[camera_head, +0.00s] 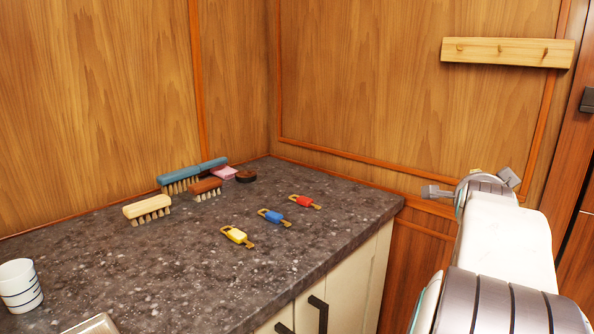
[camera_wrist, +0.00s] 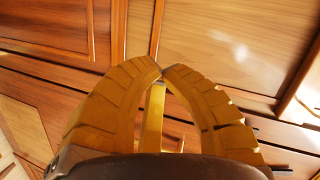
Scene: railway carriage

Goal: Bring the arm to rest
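My gripper (camera_wrist: 162,72) shows in the wrist view as two curved yellow-brown fingers whose tips meet. No held object can be made out between them; a yellowish strip shows through the gap behind the tips, seemingly part of the panelling. In the head view my arm rises at the right, in front of the wood wall and to the right of the counter (camera_head: 200,270). The fingers cannot be made out there. The arm is clear of the things on the counter.
Yellow (camera_head: 236,236), blue (camera_head: 273,217) and red (camera_head: 304,201) key tags lie on the counter. Behind them are a cream brush (camera_head: 147,207), a brown brush (camera_head: 206,188) and a blue brush (camera_head: 192,173). A striped cup (camera_head: 20,286) stands front left. A wooden rail (camera_head: 508,52) hangs on the wall.

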